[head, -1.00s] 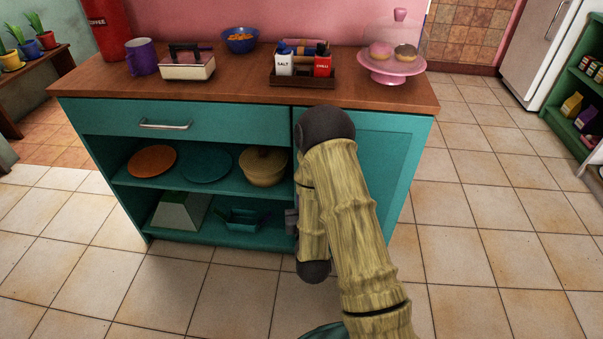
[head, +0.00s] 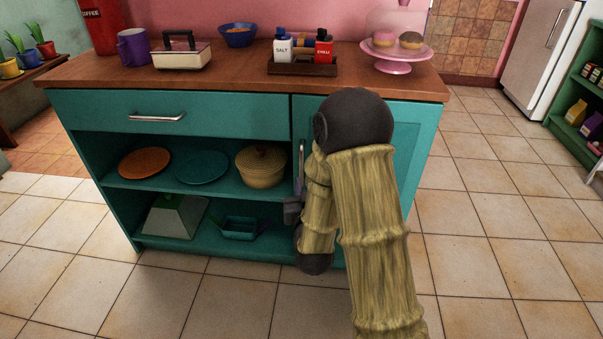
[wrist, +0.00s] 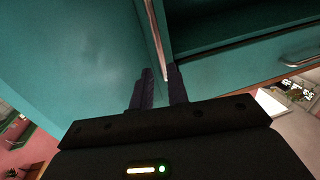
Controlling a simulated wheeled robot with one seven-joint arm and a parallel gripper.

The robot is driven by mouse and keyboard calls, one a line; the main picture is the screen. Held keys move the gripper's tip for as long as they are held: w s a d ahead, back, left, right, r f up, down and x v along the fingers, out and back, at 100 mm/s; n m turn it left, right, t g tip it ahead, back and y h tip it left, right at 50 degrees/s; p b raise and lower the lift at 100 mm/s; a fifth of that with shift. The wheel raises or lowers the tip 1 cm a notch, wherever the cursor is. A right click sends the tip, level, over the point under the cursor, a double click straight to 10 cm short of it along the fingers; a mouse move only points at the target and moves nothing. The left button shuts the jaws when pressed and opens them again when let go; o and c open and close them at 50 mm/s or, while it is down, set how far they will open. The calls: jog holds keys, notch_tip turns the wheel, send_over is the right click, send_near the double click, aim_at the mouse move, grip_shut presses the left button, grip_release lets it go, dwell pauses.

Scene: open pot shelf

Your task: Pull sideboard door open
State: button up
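The teal sideboard door (head: 414,165) is at the right side of the sideboard, largely hidden behind my arm, and looks shut. Its slim upright metal handle (head: 301,158) shows just left of my arm. In the wrist view the door (wrist: 70,60) fills the left side, and its handle (wrist: 154,32) runs down toward my fingertips. My gripper (wrist: 162,74) has its two dark fingers a little apart, with the handle's end at the gap between them. I cannot tell whether they touch it. In the head view the gripper (head: 292,207) is low by the handle, partly hidden.
The sideboard's open shelves (head: 120,181) hold plates, a lidded pot and other dishes. A drawer handle (head: 156,117) is above. The wooden top (head: 225,88) carries a mug, a condiment tray and a cake stand. Tiled floor (head: 490,230) is clear at the right.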

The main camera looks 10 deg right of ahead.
aim_at(302, 167)
jog(key=shift+f+b, duration=0.2)
jog(key=shift+b, duration=0.2)
jog(key=w, duration=0.3)
jog(key=w+b, duration=0.1)
jog(key=w, duration=0.1)
jog(key=w+d, duration=0.1)
jog(key=w, duration=0.2)
jog(key=shift+w+r, duration=0.2)
jog(key=shift+w, duration=0.15)
grip_shut()
